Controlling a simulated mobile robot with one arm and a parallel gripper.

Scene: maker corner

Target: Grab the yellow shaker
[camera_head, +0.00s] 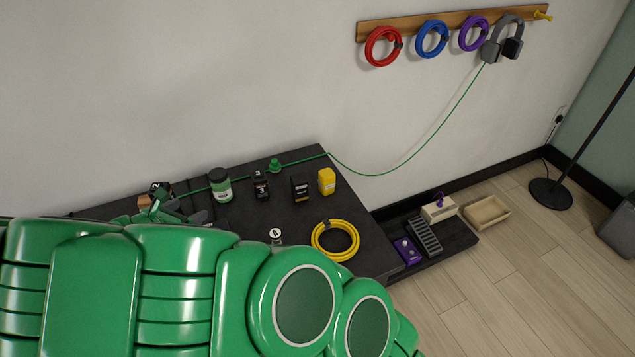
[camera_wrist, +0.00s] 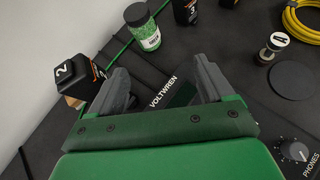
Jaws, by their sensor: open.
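The yellow shaker (camera_head: 326,181) is a small upright yellow container near the far right part of the dark bench top (camera_head: 365,240). It does not show in the wrist view. My gripper (camera_wrist: 162,82) is open, with its two grey fingers spread and nothing held between them. In the head view my gripper (camera_head: 172,212) is at the left of the bench, partly hidden by my green arm and well to the left of the shaker.
A jar with a green label (camera_wrist: 142,27), a black block marked 2 (camera_wrist: 78,76) and a block marked 3 (camera_head: 261,184) stand near my gripper. A black pedal (camera_head: 299,188) stands just left of the shaker. A yellow cable coil (camera_head: 335,256) lies in front of it.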

